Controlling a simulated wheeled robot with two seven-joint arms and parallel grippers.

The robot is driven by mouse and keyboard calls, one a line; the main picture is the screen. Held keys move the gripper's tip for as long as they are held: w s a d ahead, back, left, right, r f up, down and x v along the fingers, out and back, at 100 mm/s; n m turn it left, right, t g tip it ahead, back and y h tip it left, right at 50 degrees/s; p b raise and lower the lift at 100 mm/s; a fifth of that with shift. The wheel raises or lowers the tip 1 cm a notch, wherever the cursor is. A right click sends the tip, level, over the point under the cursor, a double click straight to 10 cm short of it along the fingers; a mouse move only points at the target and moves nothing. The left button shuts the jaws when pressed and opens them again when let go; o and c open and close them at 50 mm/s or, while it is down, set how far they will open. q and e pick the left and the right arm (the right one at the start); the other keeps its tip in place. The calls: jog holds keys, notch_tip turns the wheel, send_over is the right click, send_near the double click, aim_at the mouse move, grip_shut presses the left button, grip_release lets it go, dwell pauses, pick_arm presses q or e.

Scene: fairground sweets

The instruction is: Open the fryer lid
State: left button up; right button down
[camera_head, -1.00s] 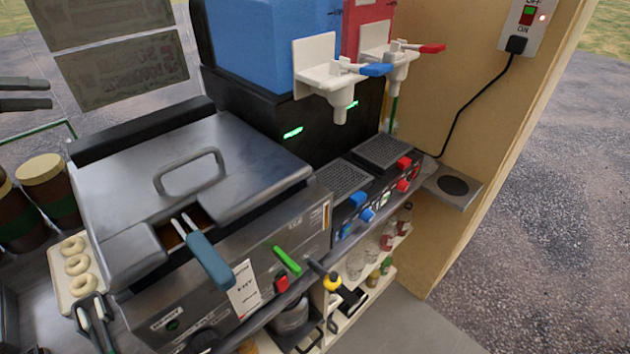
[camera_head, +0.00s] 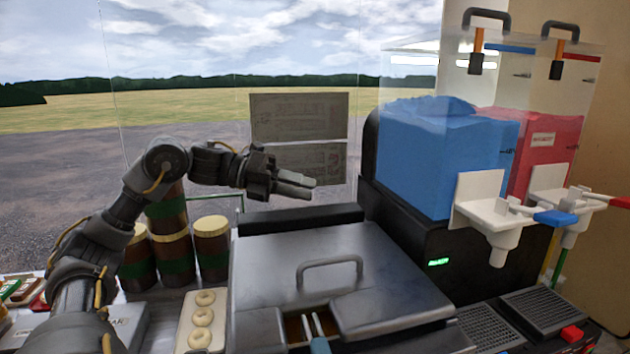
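The fryer lid (camera_head: 268,262) is a grey metal cover lying flat and shut on the fryer at the bottom centre. Its bar handle (camera_head: 330,262) stands up from the middle of the lid. A basket handle with two metal rods (camera_head: 313,325) comes out through a notch in the lid's front edge. My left gripper (camera_head: 312,187) is in the air above and behind the lid, clear of the handle. Its two fingers point right, with a gap between them and nothing held. My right gripper is not in view.
A slush machine with blue (camera_head: 440,160) and red (camera_head: 555,150) tanks stands right of the fryer. Brown jars (camera_head: 212,262) and a tray of rings (camera_head: 183,335) are on the left. A notice (camera_head: 300,120) hangs behind my gripper. The air above the lid is free.

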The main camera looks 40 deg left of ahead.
pick_arm(q)
jog(key=p+x, duration=0.1)
jog(key=x, duration=0.2)
grip_shut()
dwell(1.5)
grip_release()
